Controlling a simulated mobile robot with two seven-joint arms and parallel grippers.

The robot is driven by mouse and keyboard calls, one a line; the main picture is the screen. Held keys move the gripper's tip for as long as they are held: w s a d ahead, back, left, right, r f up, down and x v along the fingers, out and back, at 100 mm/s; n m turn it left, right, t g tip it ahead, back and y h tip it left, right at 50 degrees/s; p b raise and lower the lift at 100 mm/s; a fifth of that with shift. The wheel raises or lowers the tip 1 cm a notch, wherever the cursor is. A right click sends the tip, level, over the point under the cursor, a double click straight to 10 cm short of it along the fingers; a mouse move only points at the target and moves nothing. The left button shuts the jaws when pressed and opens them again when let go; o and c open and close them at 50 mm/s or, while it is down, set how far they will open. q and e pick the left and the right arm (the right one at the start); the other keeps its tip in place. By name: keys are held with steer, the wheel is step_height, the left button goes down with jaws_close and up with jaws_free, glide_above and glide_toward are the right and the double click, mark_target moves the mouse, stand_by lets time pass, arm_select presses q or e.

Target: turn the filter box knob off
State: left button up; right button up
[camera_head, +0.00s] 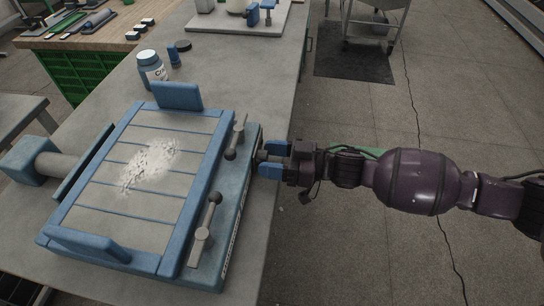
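A blue box-like fixture (190,118) with a slatted, pale top lies on the grey workbench; I take it to be the filter box. Two metal levers with dark round ends, an upper one (236,136) and a lower one (205,230), sit along its right edge. A small dark knob-like part (261,154) shows at its right side, partly hidden. My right gripper (268,160) comes in from the right, its blue fingers apart above and below that part. I cannot tell whether they touch it. My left gripper is not in view.
White flakes (150,163) lie on the slatted top.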

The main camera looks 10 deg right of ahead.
steer(key=c, duration=0.8)
steer(key=shift+r+n+p, duration=0.15)
steer(key=shift+n+p, duration=0.15)
steer(key=shift+n, duration=0.2)
steer(key=shift+n+p, duration=0.4)
steer(key=shift+n, duration=1.3)
steer(key=o, duration=0.9)
steer(key=shift+d, duration=0.1)
